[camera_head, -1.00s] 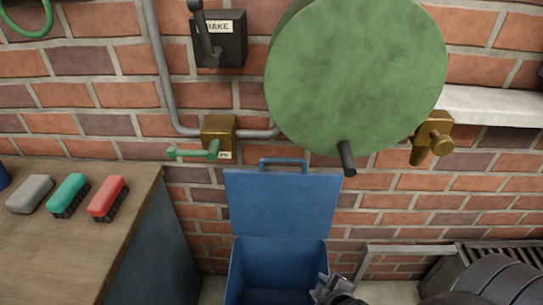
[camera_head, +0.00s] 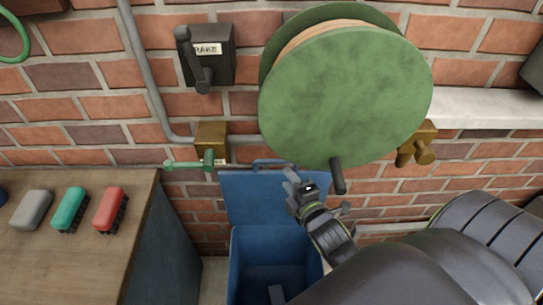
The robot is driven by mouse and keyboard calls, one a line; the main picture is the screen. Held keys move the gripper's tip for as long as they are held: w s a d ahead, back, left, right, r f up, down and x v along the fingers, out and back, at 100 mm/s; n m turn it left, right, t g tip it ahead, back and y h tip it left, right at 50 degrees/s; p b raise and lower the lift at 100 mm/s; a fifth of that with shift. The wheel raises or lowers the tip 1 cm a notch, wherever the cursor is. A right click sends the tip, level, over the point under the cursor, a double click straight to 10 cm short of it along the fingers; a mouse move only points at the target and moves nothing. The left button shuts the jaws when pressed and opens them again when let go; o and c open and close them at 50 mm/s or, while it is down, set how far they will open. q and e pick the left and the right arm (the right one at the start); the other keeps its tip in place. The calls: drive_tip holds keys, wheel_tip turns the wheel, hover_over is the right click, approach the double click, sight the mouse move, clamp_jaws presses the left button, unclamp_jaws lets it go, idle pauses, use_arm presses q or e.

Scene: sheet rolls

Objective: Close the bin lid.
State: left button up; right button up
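The blue bin (camera_head: 241,262) stands on the floor against the brick wall. Its lid (camera_head: 245,200) is open and upright behind the bin's mouth, with a bar handle (camera_head: 270,163) along its top edge. My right gripper (camera_head: 291,181) is in front of the lid's right part, close to the handle's right end. It hides part of the lid; I cannot tell whether it touches it. The finger gap is too small to read. A small grey piece (camera_head: 277,295) shows low in the bin's mouth; I cannot tell what it is. My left gripper is not in view.
A large green reel (camera_head: 345,100) with a dark crank handle (camera_head: 338,176) hangs just above my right gripper. A brass valve with a green lever (camera_head: 186,165) is left of the lid. A wooden bench (camera_head: 75,255) with several brushes stands at left.

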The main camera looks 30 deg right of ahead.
sight(276, 163)
drive_tip(key=x, duration=1.1)
drive_tip(key=shift+w+d+f, duration=0.1)
drive_tip(key=shift+w, duration=0.3)
drive_tip(key=shift+c, duration=0.2)
clamp_jaws()
